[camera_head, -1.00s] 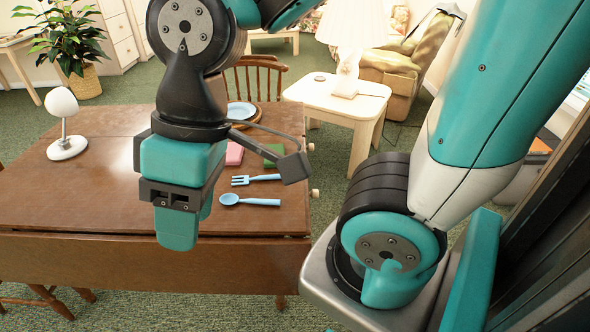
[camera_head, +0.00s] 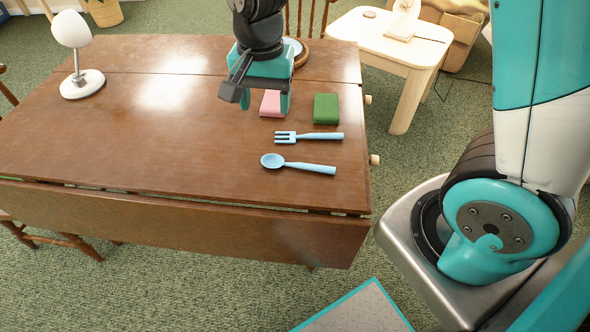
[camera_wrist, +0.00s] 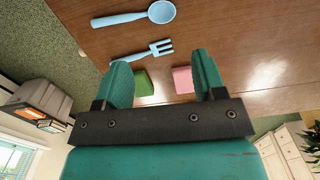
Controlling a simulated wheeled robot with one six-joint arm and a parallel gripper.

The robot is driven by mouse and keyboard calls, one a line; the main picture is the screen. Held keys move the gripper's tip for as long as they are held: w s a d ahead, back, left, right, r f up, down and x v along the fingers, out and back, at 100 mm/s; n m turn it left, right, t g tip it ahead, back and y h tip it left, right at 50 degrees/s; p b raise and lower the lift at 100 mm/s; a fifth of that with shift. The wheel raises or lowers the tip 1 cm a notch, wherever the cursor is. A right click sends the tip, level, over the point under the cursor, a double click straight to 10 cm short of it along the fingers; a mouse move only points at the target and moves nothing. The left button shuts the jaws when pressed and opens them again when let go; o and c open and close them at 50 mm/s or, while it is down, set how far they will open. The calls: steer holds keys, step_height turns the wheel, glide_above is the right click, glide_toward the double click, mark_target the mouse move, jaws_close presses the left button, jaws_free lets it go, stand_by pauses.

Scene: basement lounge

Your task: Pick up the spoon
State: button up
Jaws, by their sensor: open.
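The light blue spoon (camera_head: 297,164) lies flat on the brown wooden table (camera_head: 150,130), near its right front part, with its bowl to the left and its handle to the right. It also shows at the top of the wrist view (camera_wrist: 135,16), with the bowl to the right there. My gripper (camera_head: 262,102) is above the table, behind and to the left of the spoon in the head view. Its two teal fingers are apart in the wrist view (camera_wrist: 160,75), with nothing held between them. The spoon is clear of the fingers.
A light blue fork (camera_head: 310,136) lies just behind the spoon. A pink block (camera_head: 272,104) and a green block (camera_head: 326,108) lie farther back, near my gripper. A plate (camera_head: 293,46) is partly hidden. A white lamp (camera_head: 82,83) stands at the left. The table's front is clear.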

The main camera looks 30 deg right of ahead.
glide_above(270, 166)
steer(key=shift+m, duration=0.3)
step_height(270, 166, down, 12)
steer(key=shift+s+d+r+b, duration=0.1)
steer(key=shift+d+b, duration=0.05)
steer(key=shift+b, duration=0.2)
steer(key=shift+f, duration=3.15)
steer(key=c, duration=0.6)
